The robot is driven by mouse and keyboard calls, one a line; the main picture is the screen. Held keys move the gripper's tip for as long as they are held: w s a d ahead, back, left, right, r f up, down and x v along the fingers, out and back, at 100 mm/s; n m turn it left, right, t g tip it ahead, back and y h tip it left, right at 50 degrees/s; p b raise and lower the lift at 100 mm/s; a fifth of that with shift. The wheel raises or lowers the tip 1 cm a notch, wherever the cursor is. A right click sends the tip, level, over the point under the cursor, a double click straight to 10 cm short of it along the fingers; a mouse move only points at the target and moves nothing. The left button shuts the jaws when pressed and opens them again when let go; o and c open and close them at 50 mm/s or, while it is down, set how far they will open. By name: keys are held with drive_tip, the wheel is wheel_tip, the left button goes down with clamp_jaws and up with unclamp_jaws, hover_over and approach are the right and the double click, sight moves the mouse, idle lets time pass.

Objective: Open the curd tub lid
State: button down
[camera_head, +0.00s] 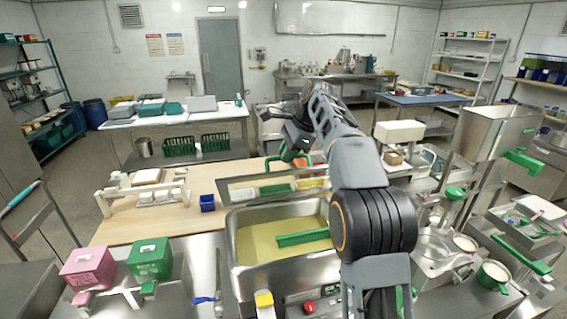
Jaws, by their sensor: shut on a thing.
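The curd tub (234,258) is a rectangular steel basin in the lower middle, holding pale yellow curd (262,243). Its lid (236,196) looks like a steel-framed panel, raised at the tub's far side, leaving the tub's top uncovered. A green handle (267,164) shows at the lid's upper edge. My gripper (286,160) is at this upper edge, beyond the tub, and appears shut on the green handle. The fingertips are small and partly hidden, so the exact grip is unclear. My arm covers the right side of the tub and lid.
A green bar (302,238) lies across part of the tub. A wooden worktop (130,228) with a blue container (207,203) is at left. Pink (87,268) and green (150,258) boxes stand front left. Steel equipment (440,250) crowds the right.

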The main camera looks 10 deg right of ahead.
drive_tip(key=shift+w+f, duration=0.3)
drive_tip(key=shift+w, duration=0.1)
drive_tip(key=c, duration=1.6)
unclamp_jaws()
drive_tip(key=o, duration=0.3)
drive_tip(key=shift+w+f, duration=0.15)
drive_tip(key=shift+w, duration=0.35)
drive_tip(key=shift+o, duration=0.8)
drive_tip(key=shift+s, duration=0.1)
drive_tip(key=shift+s+r, duration=0.2)
drive_tip(key=shift+r, duration=0.05)
drive_tip(key=shift+w, duration=0.1)
